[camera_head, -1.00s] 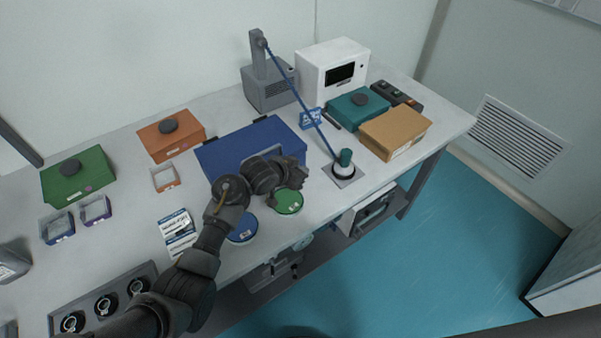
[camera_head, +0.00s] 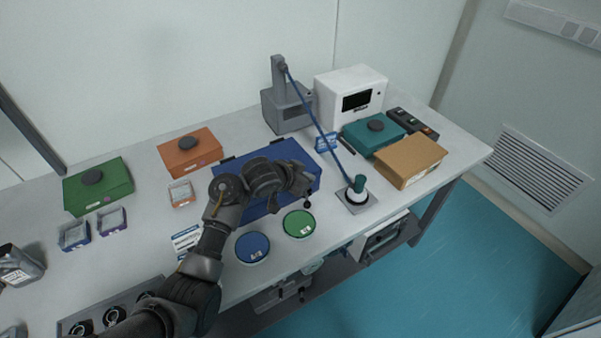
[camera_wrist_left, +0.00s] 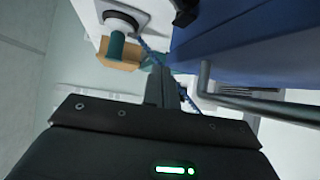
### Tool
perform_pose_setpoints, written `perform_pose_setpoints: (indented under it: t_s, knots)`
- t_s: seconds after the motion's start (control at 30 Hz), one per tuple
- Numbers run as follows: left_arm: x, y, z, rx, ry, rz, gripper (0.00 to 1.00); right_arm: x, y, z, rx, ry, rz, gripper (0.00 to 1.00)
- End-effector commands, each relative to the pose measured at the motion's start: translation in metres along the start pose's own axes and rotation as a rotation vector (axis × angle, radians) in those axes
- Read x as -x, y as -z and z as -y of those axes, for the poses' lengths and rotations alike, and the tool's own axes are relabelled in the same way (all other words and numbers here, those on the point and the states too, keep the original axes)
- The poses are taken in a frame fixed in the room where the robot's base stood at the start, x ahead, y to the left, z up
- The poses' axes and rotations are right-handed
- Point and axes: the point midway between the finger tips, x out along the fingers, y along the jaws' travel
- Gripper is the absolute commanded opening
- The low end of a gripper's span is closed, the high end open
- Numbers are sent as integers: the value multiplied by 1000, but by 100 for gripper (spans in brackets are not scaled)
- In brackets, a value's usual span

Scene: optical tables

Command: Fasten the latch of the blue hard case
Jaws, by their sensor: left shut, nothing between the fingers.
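The blue hard case (camera_head: 291,152) lies on the table, its lid looking shut. My left forearm and wrist cover much of its front. My left gripper (camera_head: 306,198) is at the front right of the case, shut and empty. In the left wrist view the case's blue side (camera_wrist_left: 250,35) fills the upper right, close to the shut gripper fingers (camera_wrist_left: 165,85). A grey bar (camera_wrist_left: 260,106), probably the case's handle, runs to the right of the fingers. A black part (camera_wrist_left: 185,12) at the case's edge may be the latch; its state cannot be told. My right gripper is not in view.
A green disc (camera_head: 299,223) and a blue disc (camera_head: 252,247) lie in front of the case. Orange (camera_head: 190,152) and cardboard (camera_head: 410,158) boxes flank the case.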

Motion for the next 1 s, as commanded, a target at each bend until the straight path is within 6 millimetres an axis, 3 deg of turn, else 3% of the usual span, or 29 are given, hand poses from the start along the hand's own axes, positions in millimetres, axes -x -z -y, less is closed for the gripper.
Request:
perform_pose_setpoints:
  t_s: [0.3, 1.0]
  knots:
    - [19, 6, 17, 0, 0, 0, 0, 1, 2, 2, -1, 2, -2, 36]
    - [20, 5, 18, 1, 0, 0, 0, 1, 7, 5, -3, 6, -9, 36]
